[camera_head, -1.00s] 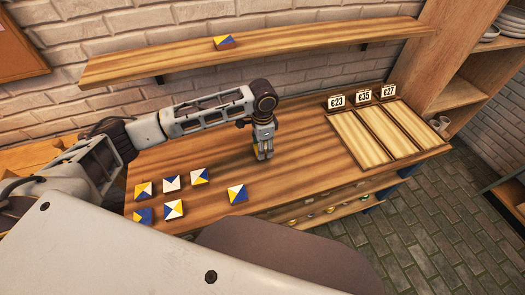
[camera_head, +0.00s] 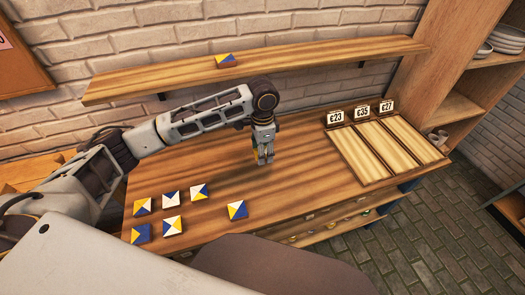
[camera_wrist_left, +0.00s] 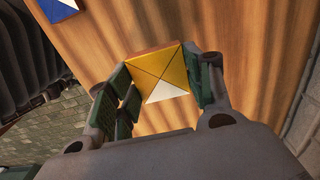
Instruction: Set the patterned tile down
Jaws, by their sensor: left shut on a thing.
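My left gripper (camera_head: 263,158) hangs above the wooden table (camera_head: 290,190), pointing down. In the left wrist view, its fingers (camera_wrist_left: 163,90) are shut on a patterned tile (camera_wrist_left: 170,72), which has mostly yellow triangles and one white triangle. The held tile is hidden or too small to make out in the head view. I cannot tell exactly how high it is above the wood. My right gripper is not in view.
Several blue, white and yellow tiles (camera_head: 172,226) lie at the table's front left, with one (camera_head: 237,210) apart. A tray (camera_head: 335,150) with three bare compartments and price tags stands right. A wall shelf (camera_head: 310,52) behind carries one tile (camera_head: 226,61). Mid-table is clear.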

